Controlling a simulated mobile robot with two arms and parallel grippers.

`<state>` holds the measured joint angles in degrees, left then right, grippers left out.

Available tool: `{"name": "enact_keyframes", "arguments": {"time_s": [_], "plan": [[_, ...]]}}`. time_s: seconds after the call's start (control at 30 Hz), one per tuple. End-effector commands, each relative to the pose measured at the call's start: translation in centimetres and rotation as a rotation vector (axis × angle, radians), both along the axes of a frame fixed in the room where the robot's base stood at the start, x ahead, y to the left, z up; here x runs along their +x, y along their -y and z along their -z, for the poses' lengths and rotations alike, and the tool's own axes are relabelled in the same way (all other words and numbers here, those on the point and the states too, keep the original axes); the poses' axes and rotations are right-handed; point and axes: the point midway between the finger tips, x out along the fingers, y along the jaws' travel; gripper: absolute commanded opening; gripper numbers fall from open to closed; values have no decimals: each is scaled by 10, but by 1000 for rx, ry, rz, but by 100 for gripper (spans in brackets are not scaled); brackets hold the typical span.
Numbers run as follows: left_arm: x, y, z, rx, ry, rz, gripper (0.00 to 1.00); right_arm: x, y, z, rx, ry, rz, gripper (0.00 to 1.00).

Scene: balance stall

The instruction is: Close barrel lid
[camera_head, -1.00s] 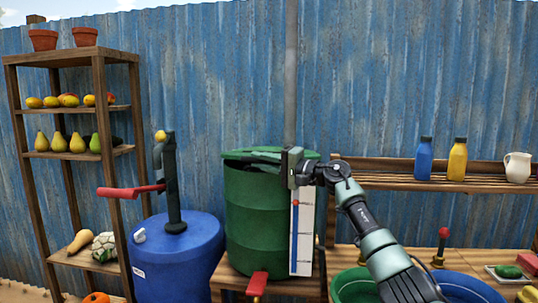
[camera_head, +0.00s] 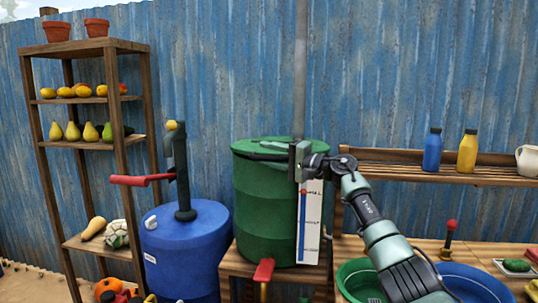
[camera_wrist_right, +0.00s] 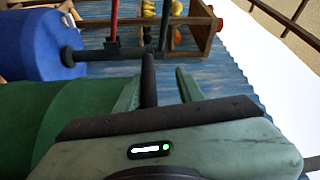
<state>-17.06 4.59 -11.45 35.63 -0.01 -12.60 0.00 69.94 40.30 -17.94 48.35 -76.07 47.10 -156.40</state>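The green barrel (camera_head: 265,205) stands on a wooden stand in the middle of the head view. Its green lid (camera_head: 275,142) lies nearly flat across the top; I cannot tell whether it is fully seated. My right gripper (camera_head: 292,158) is at the barrel's upper right rim, pointing left. In the right wrist view my gripper (camera_wrist_right: 157,90) has its two green fingers apart, with a dark bar (camera_wrist_right: 148,80) between them. That bar runs along the front of the rim in the head view. The barrel side (camera_wrist_right: 50,125) fills the lower left there. My left gripper is out of view.
A blue drum (camera_head: 185,255) with a black pump and red handle stands left of the barrel. A white gauge board (camera_head: 310,225) and red tap (camera_head: 264,269) are at its front. A shelf with bottles (camera_head: 432,150) is at right, with basins below.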

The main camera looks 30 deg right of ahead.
Motion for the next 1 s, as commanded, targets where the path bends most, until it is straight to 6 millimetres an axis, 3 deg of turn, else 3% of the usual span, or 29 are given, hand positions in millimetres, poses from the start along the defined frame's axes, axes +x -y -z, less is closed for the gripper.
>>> {"name": "enact_keyframes", "arguments": {"time_s": [0.27,0.6,0.8,1.0], "plan": [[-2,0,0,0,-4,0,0,0,0,-16,-2,5,0,37],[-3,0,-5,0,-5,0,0,0,0,-97,0,6,0,37],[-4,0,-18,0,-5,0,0,0,0,-148,2,4,-1,37],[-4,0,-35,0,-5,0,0,1,0,-185,2,0,0,37]]}}
